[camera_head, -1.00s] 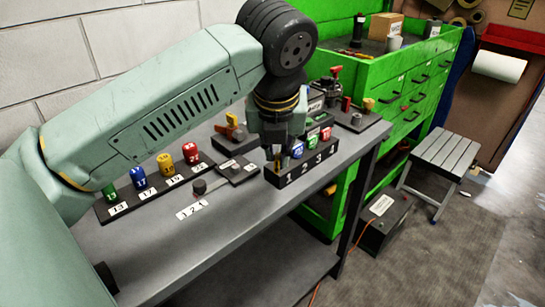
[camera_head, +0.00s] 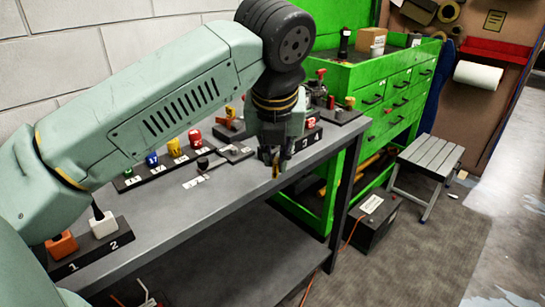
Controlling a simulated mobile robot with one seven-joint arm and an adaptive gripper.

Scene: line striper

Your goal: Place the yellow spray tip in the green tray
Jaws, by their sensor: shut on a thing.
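My gripper (camera_head: 270,160) is in the middle of the picture, pointing down near the front edge of the grey bench. It is shut on a small yellow thing (camera_head: 275,172), apparently the yellow spray tip; the fingers hide most of it. It is beside the black numbered block (camera_head: 316,141), whose 3 and 4 end shows with a red tip (camera_head: 311,123) in it. The green cabinet (camera_head: 350,75) behind has a recessed, tray-like top; I cannot tell whether this is the green tray.
A row of numbered spray tips, including a yellow one (camera_head: 175,147), stands along the bench (camera_head: 205,210). A black holder (camera_head: 92,252) with orange and white pieces is at lower left. A stool (camera_head: 432,155) and a dark box (camera_head: 375,222) stand on the floor.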

